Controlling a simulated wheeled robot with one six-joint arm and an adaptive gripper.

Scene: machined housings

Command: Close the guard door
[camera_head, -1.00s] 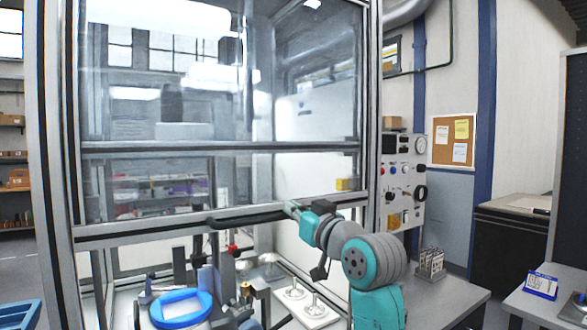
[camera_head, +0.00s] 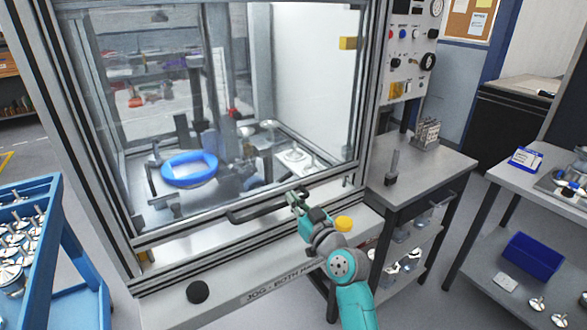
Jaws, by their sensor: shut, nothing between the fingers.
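The guard door (camera_head: 230,110) is a clear panel in a grey metal frame on the front of the machine cell. It is down, its bottom rail close above the sill of the cell; I cannot tell whether any gap is left there. Its black bar handle (camera_head: 262,210) runs along the lower rail. My gripper (camera_head: 292,198) is shut and empty, at the right end of the handle; I cannot tell whether it touches it. Through the panel I see the blue ring-shaped fixture (camera_head: 190,170) inside the cell.
A yellow button (camera_head: 343,223) and a black round knob (camera_head: 198,292) are on the front ledge. A blue cart (camera_head: 62,250) with metal parts stands at left. A grey bench (camera_head: 420,170) with a rack (camera_head: 426,134) is at right. A control panel (camera_head: 408,50) is behind it.

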